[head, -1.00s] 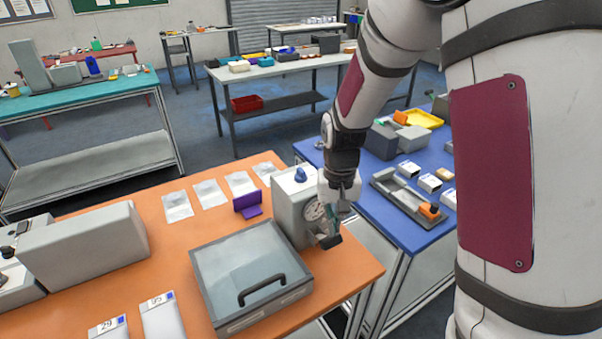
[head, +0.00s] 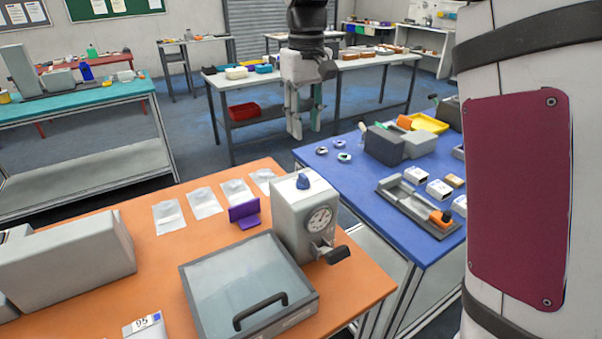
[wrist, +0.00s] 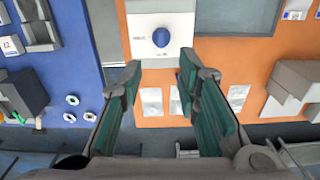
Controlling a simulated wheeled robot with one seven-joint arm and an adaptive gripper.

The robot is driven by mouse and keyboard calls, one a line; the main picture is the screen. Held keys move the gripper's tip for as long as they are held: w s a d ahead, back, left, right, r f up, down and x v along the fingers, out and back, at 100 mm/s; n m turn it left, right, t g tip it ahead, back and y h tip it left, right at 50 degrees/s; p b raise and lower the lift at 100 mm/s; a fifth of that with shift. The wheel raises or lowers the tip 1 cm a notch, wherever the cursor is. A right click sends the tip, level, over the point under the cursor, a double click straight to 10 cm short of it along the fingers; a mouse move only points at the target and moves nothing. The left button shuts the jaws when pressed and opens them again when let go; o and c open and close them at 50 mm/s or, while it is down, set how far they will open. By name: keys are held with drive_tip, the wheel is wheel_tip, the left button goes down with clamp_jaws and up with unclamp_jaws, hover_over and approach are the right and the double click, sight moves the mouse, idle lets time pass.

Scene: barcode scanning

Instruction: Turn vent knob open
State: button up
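The vent knob, a blue knob (head: 303,181), sits on top of the grey-white vacuum unit (head: 288,222) on the orange table. In the wrist view the blue knob (wrist: 161,37) shows from above, beside a small printed label. The unit has a round gauge (head: 320,219) and a black-handled lever (head: 338,254) on its front. My gripper (head: 306,125) hangs fingers-down, above and behind the unit in the head view, apart from the knob. Its two green-padded fingers (wrist: 161,92) are spread and nothing is between them.
A clear-lidded chamber (head: 240,275) stands beside the unit. A purple bracket (head: 245,213) and several flat pouches (head: 204,202) lie behind it. A blue table (head: 415,230) with boxes and fixtures is to the right, across a narrow gap.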

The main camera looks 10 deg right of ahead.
sight(303, 174)
wheel_tip(303, 174, down, 12)
drive_tip(key=p, duration=0.2)
drive_tip(key=shift+w+a+f+p, duration=0.15)
drive_tip(key=shift+p, duration=0.15)
idle(0.4)
clamp_jaws()
